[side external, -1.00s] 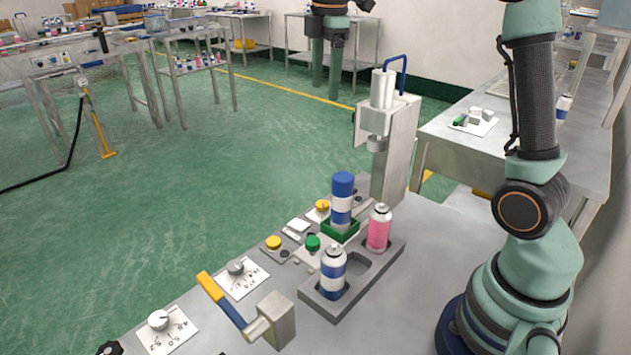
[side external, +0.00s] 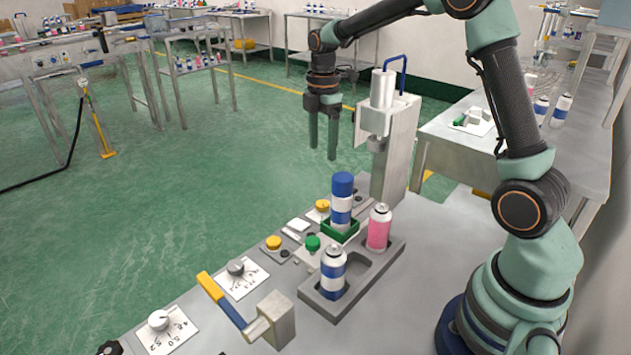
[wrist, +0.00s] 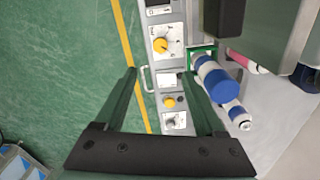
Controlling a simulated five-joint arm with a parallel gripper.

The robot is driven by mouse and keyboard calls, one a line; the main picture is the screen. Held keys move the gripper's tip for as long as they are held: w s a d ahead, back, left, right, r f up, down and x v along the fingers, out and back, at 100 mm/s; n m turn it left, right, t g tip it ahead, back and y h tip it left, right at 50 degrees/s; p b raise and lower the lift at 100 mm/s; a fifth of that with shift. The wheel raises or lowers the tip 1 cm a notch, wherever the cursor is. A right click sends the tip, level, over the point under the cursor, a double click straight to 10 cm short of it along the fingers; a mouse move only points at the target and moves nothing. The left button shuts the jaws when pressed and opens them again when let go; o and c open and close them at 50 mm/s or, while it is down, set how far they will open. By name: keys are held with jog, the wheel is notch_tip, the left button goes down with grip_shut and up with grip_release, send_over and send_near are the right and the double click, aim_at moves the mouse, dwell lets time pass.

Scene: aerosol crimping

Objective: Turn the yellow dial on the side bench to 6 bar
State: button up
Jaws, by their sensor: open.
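The yellow dial (side external: 322,206) sits on a white scale plate on the grey bench, near the foot of the crimping press. In the wrist view the yellow dial (wrist: 160,45) lies beyond the fingertips, about midway between the lines of the two fingers. Its scale marks are too small to read, so I cannot tell its setting. My gripper (side external: 322,152) hangs fingers down, left of the press and well above the bench. It is open and empty; in the wrist view my gripper (wrist: 160,72) shows both fingers spread, touching nothing.
The press (side external: 400,135) stands tall right of my gripper. A blue-capped can (side external: 342,190) sits in a green nest; pink (side external: 379,228) and blue-white (side external: 333,270) cans stand in a grey rack. A yellow button (side external: 273,242) and a yellow-handled lever (side external: 222,298) are nearer the front.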

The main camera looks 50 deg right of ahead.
aim_at(322, 203)
notch_tip(322, 203, down, 15)
jog(key=shift+s+f, duration=0.1)
jog(key=shift+f+m, duration=0.1)
jog(key=shift+m, duration=0.6)
jog(key=shift+n, duration=0.5)
jog(key=shift+r, duration=0.4)
notch_tip(322, 203, up, 29)
jog(key=s+a+m, duration=0.1)
jog(key=shift+s+a+r+m+t, duration=0.15)
jog(key=shift+s+a+m+t, duration=0.15)
jog(key=shift+s+t, duration=0.1)
